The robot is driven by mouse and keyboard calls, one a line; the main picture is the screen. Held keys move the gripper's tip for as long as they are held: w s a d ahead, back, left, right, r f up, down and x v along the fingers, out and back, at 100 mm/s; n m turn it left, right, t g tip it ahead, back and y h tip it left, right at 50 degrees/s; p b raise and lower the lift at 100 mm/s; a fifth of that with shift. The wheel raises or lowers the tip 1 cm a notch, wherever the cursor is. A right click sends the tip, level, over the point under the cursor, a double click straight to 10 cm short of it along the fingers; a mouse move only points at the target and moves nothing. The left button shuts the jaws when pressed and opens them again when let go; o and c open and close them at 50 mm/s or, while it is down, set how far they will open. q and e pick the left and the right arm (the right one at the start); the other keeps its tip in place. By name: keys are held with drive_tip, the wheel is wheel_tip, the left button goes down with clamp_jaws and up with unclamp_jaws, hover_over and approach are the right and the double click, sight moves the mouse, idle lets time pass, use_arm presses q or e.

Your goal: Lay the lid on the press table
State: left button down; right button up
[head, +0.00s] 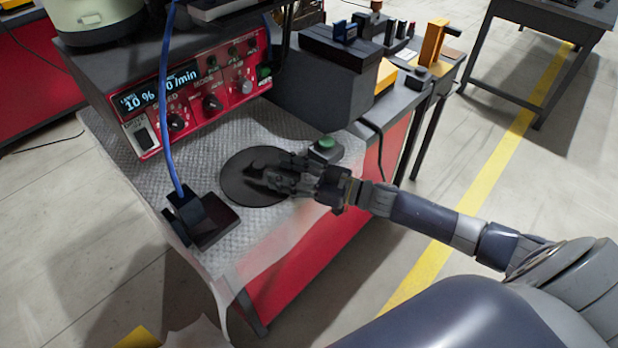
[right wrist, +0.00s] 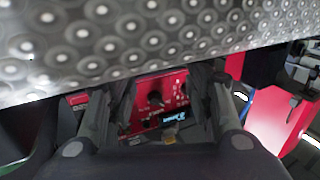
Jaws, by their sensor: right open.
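The lid (head: 236,191) is a flat round black disc that lies on the grey textured mat of the press table (head: 232,243) in the head view. My right gripper (head: 268,176) is open, low over the right half of the lid, with its fingers pointing left toward the middle. A dark raised part near the lid's centre is partly hidden by the fingers; I cannot tell whether they touch it. In the right wrist view, the open fingers of my right gripper (right wrist: 163,88) show with no lid clearly visible between them. My left gripper is not in view.
A red control unit (head: 205,100) with knobs and a display stands behind the lid. A black block (head: 203,218) with a blue cable (head: 167,95) is at the left. A green button box (head: 326,148) sits close behind my right gripper. The mat's front is clear.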

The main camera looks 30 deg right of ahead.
drive_tip(key=v, duration=0.7)
drive_tip(key=shift+s+d, duration=0.25)
idle(1.5)
